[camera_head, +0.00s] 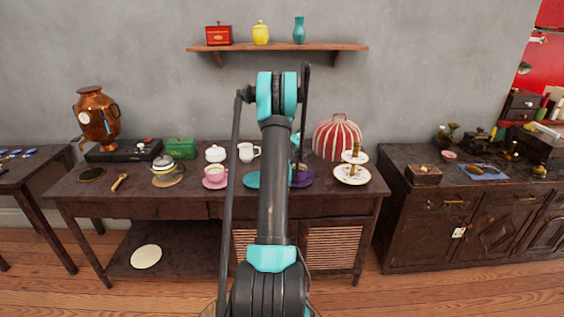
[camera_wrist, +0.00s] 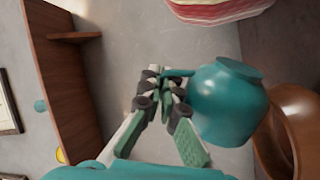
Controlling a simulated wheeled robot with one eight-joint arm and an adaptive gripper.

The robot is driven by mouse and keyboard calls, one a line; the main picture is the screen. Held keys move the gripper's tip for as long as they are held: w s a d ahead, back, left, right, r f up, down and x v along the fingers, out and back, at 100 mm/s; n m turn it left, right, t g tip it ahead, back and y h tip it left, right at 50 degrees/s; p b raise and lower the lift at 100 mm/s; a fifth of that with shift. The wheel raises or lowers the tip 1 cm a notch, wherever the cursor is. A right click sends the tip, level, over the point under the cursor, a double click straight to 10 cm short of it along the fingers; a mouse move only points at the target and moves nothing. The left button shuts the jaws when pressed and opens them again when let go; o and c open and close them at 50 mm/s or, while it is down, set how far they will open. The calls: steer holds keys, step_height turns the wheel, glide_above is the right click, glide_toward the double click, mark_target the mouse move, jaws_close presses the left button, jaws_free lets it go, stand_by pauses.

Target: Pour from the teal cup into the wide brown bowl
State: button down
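The teal cup (camera_wrist: 228,105) is close in the wrist view, right of my gripper (camera_wrist: 170,88). The gripper's fingers are closed together on the cup's handle. The cup is held tilted, its narrow flat base towards the top of the picture; its mouth and contents are hidden. The wide brown bowl (camera_wrist: 296,128) is at the right edge, partly cut off and partly behind the cup. The turned view puts the cup above the bowl. I cannot tell whether they touch, and no liquid shows. In the head view my arm hides the bowl and most of the gripper.
A dark table (camera_head: 120,205) holds a teal saucer (camera_head: 252,181), a purple saucer (camera_head: 302,181), a pink cup (camera_head: 215,174), a white mug (camera_head: 248,152) and a striped dome (camera_head: 338,136). A wall shelf (camera_head: 277,47) holds a teal vase (camera_head: 299,31). The table's front left is fairly clear.

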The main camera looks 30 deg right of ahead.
steer(key=shift+s+d+f+m, duration=0.25)
steer(key=shift+s+f+m, duration=0.1)
steer(key=shift+m, duration=0.25)
steer(key=s+d+f+m+g+b, duration=0.2)
steer(key=s+d+m+b, duration=0.4)
steer(key=m, duration=0.6)
steer(key=shift+s+d+f+g+b, duration=0.15)
steer(key=shift+s+f+g+b, duration=0.15)
steer(key=shift+s+f, duration=0.55)
steer(key=shift+r, duration=0.1)
